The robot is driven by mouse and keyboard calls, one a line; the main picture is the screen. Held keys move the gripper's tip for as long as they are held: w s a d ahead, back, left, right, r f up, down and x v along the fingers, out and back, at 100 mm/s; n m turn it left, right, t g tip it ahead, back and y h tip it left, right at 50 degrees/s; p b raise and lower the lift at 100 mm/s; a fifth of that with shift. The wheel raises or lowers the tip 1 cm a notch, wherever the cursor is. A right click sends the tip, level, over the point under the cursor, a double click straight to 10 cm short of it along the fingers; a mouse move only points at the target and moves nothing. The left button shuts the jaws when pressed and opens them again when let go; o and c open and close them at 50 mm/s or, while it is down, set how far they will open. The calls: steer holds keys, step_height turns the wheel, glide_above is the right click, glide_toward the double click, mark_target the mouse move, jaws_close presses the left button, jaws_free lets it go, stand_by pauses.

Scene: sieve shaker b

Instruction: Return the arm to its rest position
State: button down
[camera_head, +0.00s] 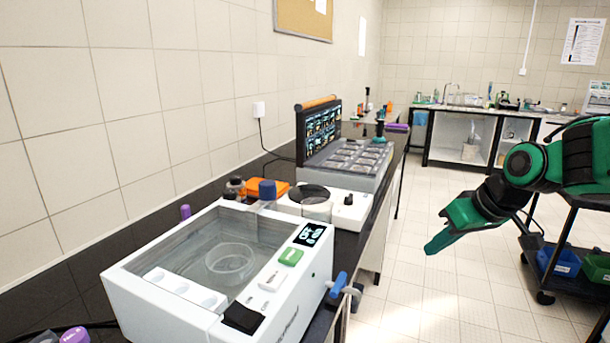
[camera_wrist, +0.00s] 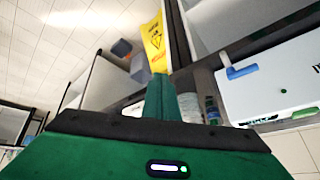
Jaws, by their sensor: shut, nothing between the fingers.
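My green and black arm reaches in from the right in the head view. My gripper (camera_head: 432,246) hangs over the open floor, to the right of the bench and apart from it, pointing down and left. Its green fingers are shut with nothing between them. In the wrist view the shut fingers (camera_wrist: 162,88) stand up from the dark gripper body, again empty. No object touches the gripper in either view.
A white sieve shaker bath (camera_head: 125,288) with a glass dish stands on the dark bench at left. Behind it are a white stirrer plate (camera_head: 350,214) and a grey unit with a screen (camera_head: 322,128). A black cart (camera_head: 545,270) stands at right. Tiled floor (camera_head: 440,305) between is clear.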

steer(key=s+d+f+m+g+h, duration=0.1)
steer(key=s+d+f+m+g, duration=0.1)
steer(key=s, duration=0.6)
steer(key=s+d+f+m+g+h, duration=0.1)
steer(key=s+d+m, duration=0.3)
steer(key=s, duration=0.5)
steer(key=s+d+f+m+g+h, duration=0.1)
steer(key=s+d+f+m+g, duration=0.1)
steer(key=s+d+f+m, duration=0.2)
steer(key=s+d, duration=0.3)
steer(key=s, duration=0.2)
steer(key=shift+s+g, duration=0.15)
steer(key=shift+g, duration=0.25)
steer(key=shift+a, duration=0.15)
